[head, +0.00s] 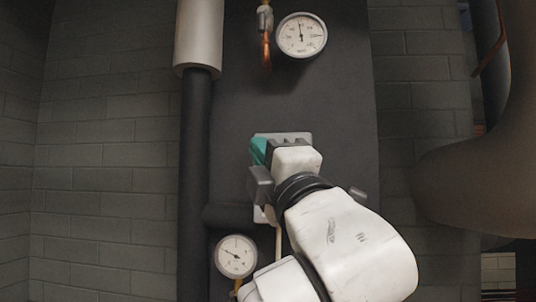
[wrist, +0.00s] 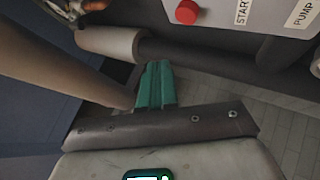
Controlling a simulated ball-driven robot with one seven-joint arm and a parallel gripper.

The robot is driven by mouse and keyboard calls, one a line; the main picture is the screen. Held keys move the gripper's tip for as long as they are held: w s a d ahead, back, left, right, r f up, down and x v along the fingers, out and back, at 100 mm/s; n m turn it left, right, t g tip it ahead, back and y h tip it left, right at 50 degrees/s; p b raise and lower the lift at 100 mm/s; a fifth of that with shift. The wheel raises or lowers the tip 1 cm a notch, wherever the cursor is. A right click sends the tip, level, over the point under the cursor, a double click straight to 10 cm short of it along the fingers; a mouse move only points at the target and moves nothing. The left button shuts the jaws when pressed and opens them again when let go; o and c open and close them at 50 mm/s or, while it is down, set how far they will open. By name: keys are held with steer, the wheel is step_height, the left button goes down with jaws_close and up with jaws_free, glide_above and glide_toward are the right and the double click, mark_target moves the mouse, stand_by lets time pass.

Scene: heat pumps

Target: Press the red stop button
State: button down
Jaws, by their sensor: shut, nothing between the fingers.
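The red stop button (wrist: 187,12) shows at the top of the wrist view, on a light grey control box (wrist: 228,12). The button is round and stands out from the box. My gripper (wrist: 156,68) has green fingers that are shut, with nothing between them. In the wrist view the fingertips appear below and left of the button, apart from it. In the head view my gripper (head: 258,150) is in front of the control box (head: 298,135) on a dark panel. My wrist hides most of the box there, and the red button is not visible in that view.
A dark pipe with a pale sleeve (head: 199,35) runs down left of the box. One gauge (head: 301,36) is above and another (head: 236,256) below left. A large rounded brown shape (head: 480,180) stands at the right.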

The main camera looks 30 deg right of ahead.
steer(key=shift+w+d, duration=0.65)
steer(key=shift+w, duration=0.3)
steer(key=shift+w+d, duration=0.6)
steer(key=shift+w, duration=0.3)
steer(key=shift+w+d, duration=0.1)
stand_by(0.6)
steer(key=shift+w+d, duration=0.15)
steer(key=shift+w, duration=0.1)
steer(key=shift+w+d, duration=0.2)
steer(key=shift+w, duration=0.1)
stand_by(0.8)
stand_by(0.3)
steer(key=shift+s+a, duration=0.4)
steer(key=shift+s, duration=0.25)
steer(key=shift+s+a+p, duration=0.25)
steer(key=shift+s+a, duration=0.45)
steer(key=shift+s, duration=0.35)
steer(key=shift+s+a+p, duration=0.2)
steer(key=shift+s+a, duration=0.5)
steer(key=shift+s, duration=0.35)
